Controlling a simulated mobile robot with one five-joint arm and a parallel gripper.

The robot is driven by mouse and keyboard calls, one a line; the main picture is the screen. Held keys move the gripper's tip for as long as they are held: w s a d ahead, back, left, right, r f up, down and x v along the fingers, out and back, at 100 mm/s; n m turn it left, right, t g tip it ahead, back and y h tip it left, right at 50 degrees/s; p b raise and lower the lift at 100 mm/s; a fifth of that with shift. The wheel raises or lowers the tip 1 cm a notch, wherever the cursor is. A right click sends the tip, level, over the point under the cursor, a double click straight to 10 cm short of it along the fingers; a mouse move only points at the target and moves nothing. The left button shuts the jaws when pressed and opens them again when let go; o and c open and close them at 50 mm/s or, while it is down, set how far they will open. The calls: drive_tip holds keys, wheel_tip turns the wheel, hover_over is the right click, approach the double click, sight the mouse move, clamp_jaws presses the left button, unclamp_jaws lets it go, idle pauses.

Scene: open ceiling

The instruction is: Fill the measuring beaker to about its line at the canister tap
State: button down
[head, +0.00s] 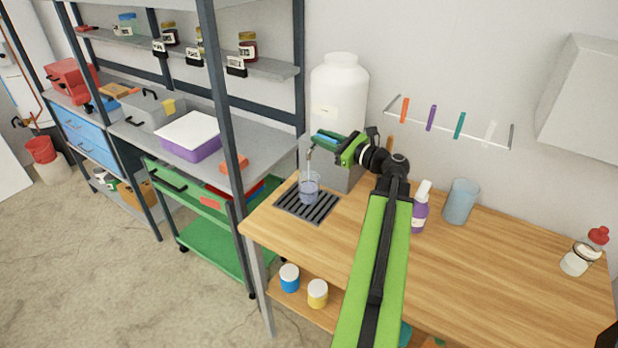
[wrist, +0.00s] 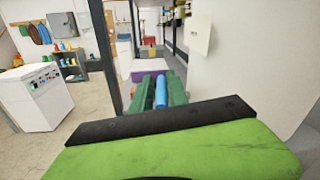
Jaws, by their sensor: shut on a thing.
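The white canister (head: 338,95) stands on a grey block at the back left of the wooden bench. My gripper (head: 327,142) is at its tap, with green fingers shut on the blue tap handle (wrist: 161,92). In the wrist view my gripper (wrist: 162,90) has the handle between its fingers. The clear measuring beaker (head: 309,188) stands upright on the dark drain grate (head: 290,207), under the tap. A thin pale streak runs from the spout down to the beaker. Bluish liquid shows in the beaker; its level against the line is too small to tell.
A red-topped bottle (head: 585,250) is at the far right. A rail with coloured clips (head: 447,120) hangs on the wall. The front of the bench is mostly clear.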

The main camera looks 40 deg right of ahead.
drive_tip(key=shift+d+r+n+y, duration=0.1)
drive_tip(key=shift+d+n+y, duration=0.25)
drive_tip(key=shift+n+y, duration=0.6)
drive_tip(key=shift+g+y, duration=0.3)
drive_tip(key=shift+y, duration=0.15)
drive_tip(key=shift+w+d+y, duration=0.1)
drive_tip(key=shift+d+y, duration=0.05)
drive_tip(key=shift+y, duration=0.15)
drive_tip(key=c, duration=1.2)
unclamp_jaws()
